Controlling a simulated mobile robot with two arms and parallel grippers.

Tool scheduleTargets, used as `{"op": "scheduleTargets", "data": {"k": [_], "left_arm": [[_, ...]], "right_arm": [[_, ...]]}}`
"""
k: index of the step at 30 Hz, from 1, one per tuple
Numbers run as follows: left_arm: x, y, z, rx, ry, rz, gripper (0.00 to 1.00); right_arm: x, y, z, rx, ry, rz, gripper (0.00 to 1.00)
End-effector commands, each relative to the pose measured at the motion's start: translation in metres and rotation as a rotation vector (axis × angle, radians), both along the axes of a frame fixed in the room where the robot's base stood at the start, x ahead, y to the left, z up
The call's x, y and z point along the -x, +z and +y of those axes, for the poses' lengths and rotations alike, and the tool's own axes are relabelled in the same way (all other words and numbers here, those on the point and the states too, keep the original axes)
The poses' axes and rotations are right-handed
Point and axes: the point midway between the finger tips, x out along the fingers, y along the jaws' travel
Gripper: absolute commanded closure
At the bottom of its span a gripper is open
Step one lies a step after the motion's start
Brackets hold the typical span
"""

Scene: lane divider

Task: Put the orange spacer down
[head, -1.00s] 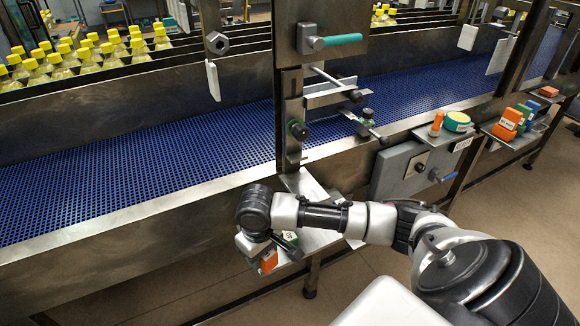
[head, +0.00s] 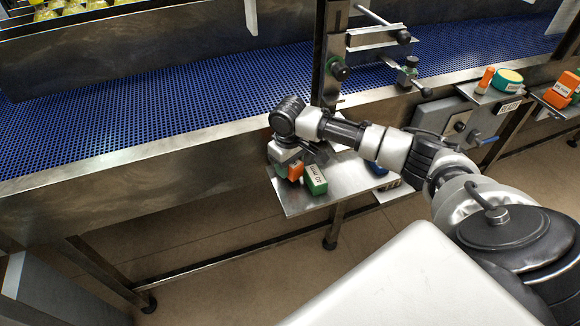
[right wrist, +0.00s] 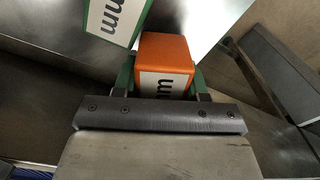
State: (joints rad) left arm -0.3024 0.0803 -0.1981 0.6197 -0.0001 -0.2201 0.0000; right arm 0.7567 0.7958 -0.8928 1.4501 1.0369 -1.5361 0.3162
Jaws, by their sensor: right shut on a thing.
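The orange spacer (head: 296,171) is in my right gripper (head: 288,168), over the left end of a small metal shelf (head: 345,180). In the right wrist view the orange spacer (right wrist: 166,52) has a white label on its near face and sits between the green-padded fingers. My right gripper (right wrist: 162,78) is shut on it. A green spacer with a white label (head: 315,180) lies just right of it; it also shows in the right wrist view (right wrist: 110,20). Whether the orange spacer touches the shelf is hidden. My left gripper is not in view.
A blue item (head: 376,168) lies farther right on the shelf, partly behind my arm. The blue conveyor (head: 200,100) runs behind. A clamp post (head: 332,60) stands behind the gripper.

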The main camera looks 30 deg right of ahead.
Motion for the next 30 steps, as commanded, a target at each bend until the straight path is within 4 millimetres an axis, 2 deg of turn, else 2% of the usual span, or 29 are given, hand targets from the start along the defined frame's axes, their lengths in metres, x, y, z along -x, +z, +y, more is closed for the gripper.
{"op": "scheduleTargets", "data": {"k": [4, 14, 15, 19, 30], "left_arm": [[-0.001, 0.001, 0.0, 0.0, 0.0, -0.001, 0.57], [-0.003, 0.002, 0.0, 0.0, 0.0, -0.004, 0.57], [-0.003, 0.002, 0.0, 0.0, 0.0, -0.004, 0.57], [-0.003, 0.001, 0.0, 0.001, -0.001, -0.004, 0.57], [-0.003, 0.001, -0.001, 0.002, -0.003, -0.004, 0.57]], "right_arm": [[0.0, -0.018, 0.0, 0.0, 0.0, 0.001, 0.85], [0.0, -0.021, 0.0, -0.001, 0.0, 0.001, 0.85], [0.0, -0.022, 0.0, 0.0, 0.001, 0.001, 0.53], [0.0, -0.022, 0.0, 0.0, 0.001, 0.001, 0.33], [0.0, -0.015, 0.0, 0.0, 0.0, -0.001, 0.32]]}}
